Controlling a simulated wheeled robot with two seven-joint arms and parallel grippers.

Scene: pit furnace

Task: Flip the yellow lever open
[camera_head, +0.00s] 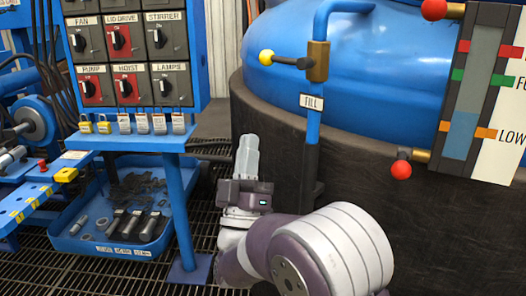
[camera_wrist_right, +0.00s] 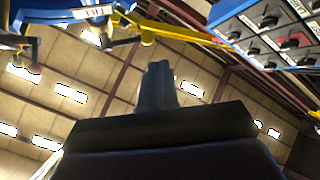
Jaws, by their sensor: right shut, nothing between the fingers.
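The lever has a yellow ball knob (camera_head: 267,57) on a dark rod and points left, roughly horizontal, across the upright blue pipe. Its rod joins a brass valve body (camera_head: 318,61) above the white FILL label (camera_head: 312,102). In the right wrist view, the yellow knob (camera_wrist_right: 147,39) shows near the top, left of centre. My right gripper (camera_head: 247,145) points upward with its fingers together and empty. It is below and slightly left of the knob, apart from it. In the right wrist view, its fingertips (camera_wrist_right: 158,72) are at the middle. My left gripper is not in view.
A blue switch panel (camera_head: 130,55) with padlocks below stands left of the lever. A blue tool tray (camera_head: 120,225) is lower left. The blue and dark tank (camera_head: 385,70) is behind the pipe. A level gauge (camera_head: 480,95) with red knobs is at right.

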